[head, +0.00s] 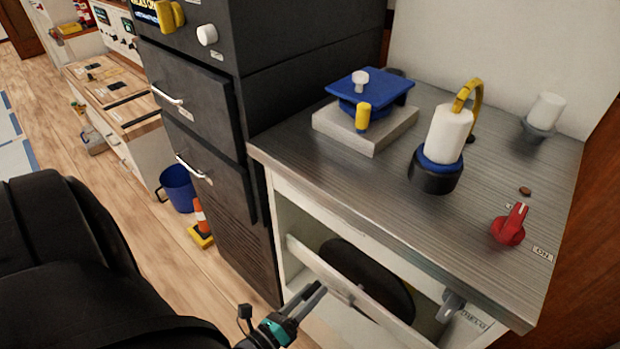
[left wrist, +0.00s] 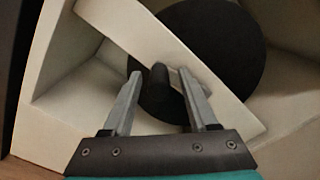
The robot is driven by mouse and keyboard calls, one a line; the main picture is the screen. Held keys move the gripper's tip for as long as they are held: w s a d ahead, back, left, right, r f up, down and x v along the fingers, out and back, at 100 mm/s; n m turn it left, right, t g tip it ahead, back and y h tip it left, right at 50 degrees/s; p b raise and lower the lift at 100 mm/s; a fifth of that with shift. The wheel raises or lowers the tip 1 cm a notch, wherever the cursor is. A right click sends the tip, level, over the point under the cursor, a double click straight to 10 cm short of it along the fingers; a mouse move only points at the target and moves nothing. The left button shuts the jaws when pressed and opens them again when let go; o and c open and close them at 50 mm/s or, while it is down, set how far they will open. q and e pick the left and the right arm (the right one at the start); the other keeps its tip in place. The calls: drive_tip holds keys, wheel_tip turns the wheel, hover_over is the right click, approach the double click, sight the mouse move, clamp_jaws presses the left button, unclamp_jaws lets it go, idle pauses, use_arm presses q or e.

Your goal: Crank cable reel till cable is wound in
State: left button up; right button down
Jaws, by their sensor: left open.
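A large dark round disc (head: 372,278), apparently the cable reel, stands in the white open cabinet under the counter. It also shows in the left wrist view (left wrist: 228,45). A pale slanted bar (head: 318,268) crosses in front of it. A short black knob (left wrist: 159,78), perhaps the crank handle, sticks out near the bar. My left gripper (head: 322,289) is open at the cabinet front; in the left wrist view its fingers (left wrist: 160,90) stand on either side of the knob. I cannot tell whether they touch it. No cable is clearly visible. My right gripper is not in view.
A grey lever-like part (head: 452,304) sits at the cabinet's right. The metal counter (head: 400,205) above holds a blue-topped device (head: 370,87), a white cylinder in a dark cup (head: 449,135) and a red knob (head: 510,225). A dark drawer unit (head: 200,130) stands left; a bucket (head: 178,190) and cone (head: 201,220) are on the floor.

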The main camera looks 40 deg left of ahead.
use_arm(q)
drive_tip(key=s, duration=1.5)
drive_tip(key=shift+s+a, duration=0.15)
drive_tip(key=shift+a, duration=0.1)
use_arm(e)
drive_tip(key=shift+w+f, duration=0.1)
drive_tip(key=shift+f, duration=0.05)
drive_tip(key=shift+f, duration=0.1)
